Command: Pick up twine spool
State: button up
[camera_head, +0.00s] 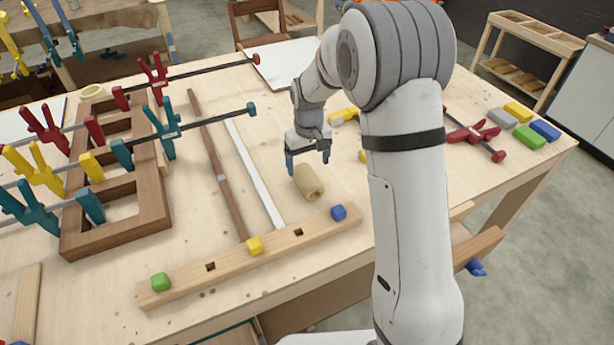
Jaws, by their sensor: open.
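The twine spool (308,182) is a small tan cylinder lying on its side on the wooden workbench. Its open end faces the lower right. My gripper (308,164) points down just above the spool's far end, with its dark blue fingers apart. One finger is on the spool's left and the other at its upper right. I cannot tell whether the fingers touch it. The rest of my arm covers the bench to the right of the spool.
A rail with green, yellow and blue pegs (255,246) lies in front of the spool. A white strip (254,172) and a brown bar (217,165) lie to its left. A clamped wooden frame (118,180) stands further left. Yellow pieces (343,116) lie behind the spool; coloured blocks (529,137) sit far right.

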aim_at(308, 175)
jog(key=f, duration=0.2)
jog(key=f+p, duration=0.1)
jog(key=f, duration=0.1)
jog(key=s+f+p, duration=0.1)
jog(key=f, duration=0.1)
jog(key=shift+f, duration=0.25)
jog(key=shift+w+f, duration=0.1)
jog(key=shift+f, duration=0.35)
jog(key=c, duration=1.1)
jog(key=shift+c, duration=0.2)
